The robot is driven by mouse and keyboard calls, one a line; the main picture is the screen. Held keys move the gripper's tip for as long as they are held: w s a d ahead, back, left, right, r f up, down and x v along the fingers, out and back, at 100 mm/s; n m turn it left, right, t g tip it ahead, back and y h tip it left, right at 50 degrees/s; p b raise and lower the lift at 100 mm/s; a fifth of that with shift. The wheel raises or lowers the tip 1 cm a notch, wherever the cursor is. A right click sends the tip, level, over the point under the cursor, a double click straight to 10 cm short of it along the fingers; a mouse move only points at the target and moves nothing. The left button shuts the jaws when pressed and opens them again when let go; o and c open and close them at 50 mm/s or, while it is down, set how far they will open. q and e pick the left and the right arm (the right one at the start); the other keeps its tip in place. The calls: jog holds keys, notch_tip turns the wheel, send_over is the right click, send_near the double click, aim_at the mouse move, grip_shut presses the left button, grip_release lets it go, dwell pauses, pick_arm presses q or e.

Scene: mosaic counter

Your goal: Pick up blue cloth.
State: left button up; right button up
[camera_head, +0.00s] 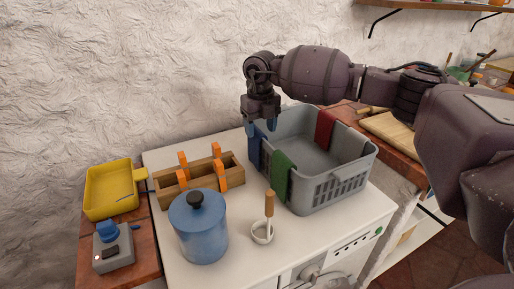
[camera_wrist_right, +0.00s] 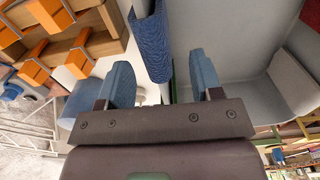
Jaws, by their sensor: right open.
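The blue cloth (camera_head: 253,147) hangs over the left wall of the grey basket (camera_head: 331,192). In the right wrist view the blue cloth (camera_wrist_right: 153,45) shows edge-on, draped over the basket's rim, in line with the gap between my fingers. My right gripper (camera_head: 261,126) is just above the cloth, pointing down. Its blue-grey fingers are apart in the wrist view (camera_wrist_right: 163,78), with nothing clearly held. Whether a fingertip touches the cloth cannot be told. My left gripper is out of view.
A green cloth (camera_head: 282,175) and a red cloth (camera_head: 325,130) hang on other basket walls. A wooden rack (camera_head: 205,186) with orange pegs, a blue pot (camera_head: 201,236) and a small cup (camera_head: 262,233) with a wooden-handled tool stand left of the basket. A yellow tray (camera_head: 107,204) is farther left.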

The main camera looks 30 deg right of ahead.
aim_at(257, 148)
jog(key=f, duration=0.4)
jog(key=shift+w+a+f+b, duration=0.15)
jog(key=shift+w+f+b, duration=0.25)
jog(key=shift+r, duration=0.1)
jog(key=c, duration=1)
